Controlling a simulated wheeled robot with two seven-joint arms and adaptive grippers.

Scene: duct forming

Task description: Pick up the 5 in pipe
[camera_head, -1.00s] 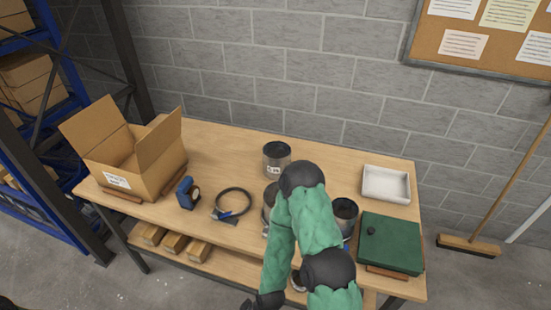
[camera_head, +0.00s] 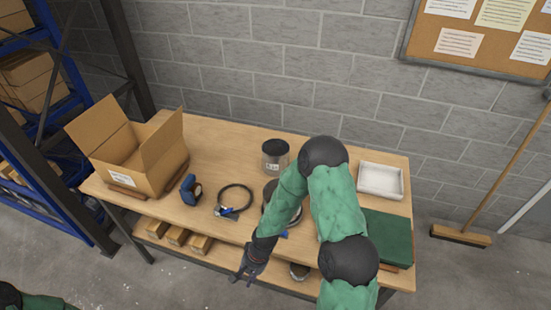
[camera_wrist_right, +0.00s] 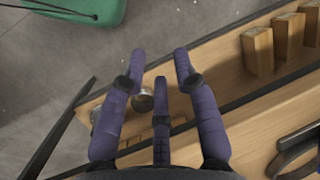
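A dark metal pipe section (camera_head: 275,157) with a white label stands upright at the back middle of the table in the head view. The label is too small to read surely. A second pipe (camera_head: 268,188) stands in front of it, partly hidden by my right arm. My right gripper (camera_head: 246,274) hangs in front of the table's front edge, apart from both pipes. In the right wrist view its purple fingers (camera_wrist_right: 160,62) are spread and nothing is between them. My left gripper is not in view.
An open cardboard box (camera_head: 140,150), a blue tool (camera_head: 190,190) and a black ring-shaped clamp (camera_head: 234,197) are on the left of the table. A white tray (camera_head: 381,180) and a green case (camera_head: 388,237) are on the right. Wooden blocks (camera_head: 177,237) lie on the lower shelf.

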